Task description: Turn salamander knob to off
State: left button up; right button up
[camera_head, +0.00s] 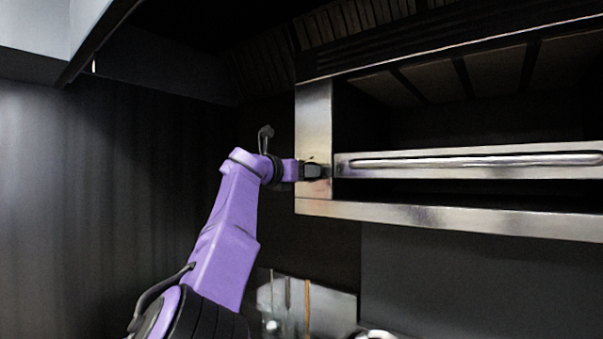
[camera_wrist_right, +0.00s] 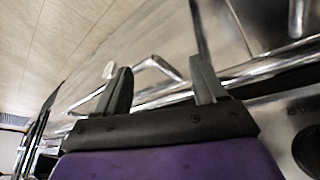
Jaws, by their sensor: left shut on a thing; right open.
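The salamander (camera_head: 313,120) is a steel, open-fronted unit high on the right in the head view. My left gripper (camera_head: 316,170) is at the lower part of its left front panel, with its dark fingers against the panel. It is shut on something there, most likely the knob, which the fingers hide. The knob's pointer and setting cannot be seen. My right gripper (camera_wrist_right: 160,88) shows in the right wrist view with two grey fingers wide apart and nothing between them.
A steel drawer front with a long bar handle (camera_head: 480,160) crosses the salamander's opening. A dark hood hangs above. Below are a pale panel (camera_head: 335,310) and blurred items. Steel rails (camera_wrist_right: 265,65) lie beyond my right fingers.

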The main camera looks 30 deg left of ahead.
pick_arm(q)
jog(key=o, duration=0.8)
jog(key=shift+o, duration=1.4)
jog(key=shift+w+f, duration=0.2)
jog(key=shift+w, duration=0.05)
jog(key=s+b, duration=0.6)
jog(key=s, duration=0.4)
jog(key=shift+s+a+b, duration=0.25)
jog(key=shift+a+b, duration=0.15)
